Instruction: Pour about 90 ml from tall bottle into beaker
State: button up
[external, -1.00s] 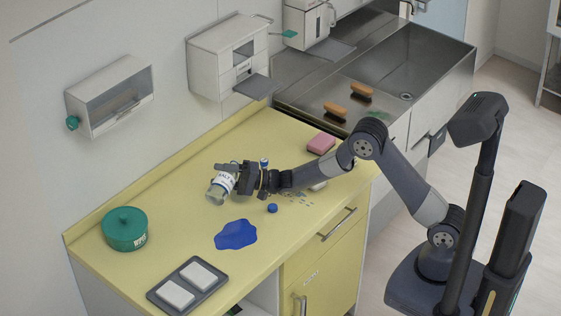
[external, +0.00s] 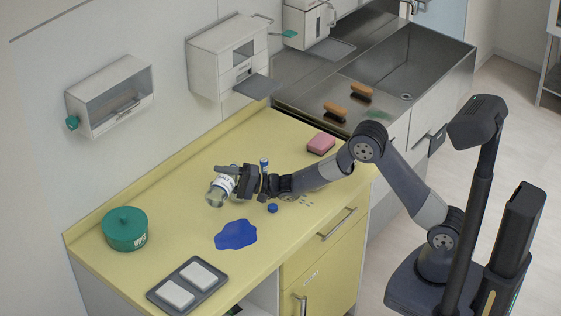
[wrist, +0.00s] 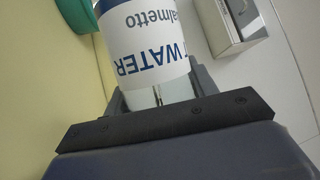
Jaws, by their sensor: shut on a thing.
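My gripper (external: 243,182) is shut on a bottle (external: 225,184) above the yellow counter. In the wrist view the bottle (wrist: 147,50) has a white and blue label reading "WATER" upside down, and a clear end between the jaws. In the external view the bottle is tilted, and a clear, glassy shape (external: 214,197) shows at its lower left. I cannot tell whether that shape is the beaker or part of the bottle. No liquid stream can be made out. A loose blue cap (external: 272,208) lies on the counter below my wrist.
A blue flat patch (external: 236,234) lies in front of the bottle. A green lidded pot (external: 125,230) and a grey tray (external: 160,296) with two white pads stand left. A blue-topped item (external: 264,162) is behind my gripper. A pink sponge (external: 321,144) lies near the sink.

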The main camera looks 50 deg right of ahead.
jog(key=shift+a+f, duration=0.1)
jog(key=shift+a, duration=0.25)
jog(key=shift+a, duration=0.1)
jog(key=shift+f+m+t+b, duration=0.3)
jog(key=shift+f+m+b, duration=0.4)
jog(key=shift+b, duration=0.4)
dwell(1.0)
notch_tip(320, 180, up, 2)
jog(key=n+p, duration=0.1)
jog(key=p, duration=0.1)
jog(key=shift+r+p, duration=0.25)
jog(key=shift+p, duration=0.15)
jog(key=shift+a+r+n+g+p, duration=0.1)
jog(key=shift+r+n+g+p, duration=0.15)
jog(key=shift+n+g+p, duration=0.45)
jog(key=shift+s+f+n, duration=0.15)
jog(key=shift+f+n, duration=0.05)
jog(key=shift+n, duration=0.2)
jog(key=shift+f, duration=0.25)
jog(key=shift+a+f+n+g, duration=0.3)
jog(key=shift+f+n+g, duration=0.3)
jog(key=shift+n, duration=0.4)
jog(key=shift+f, duration=0.1)
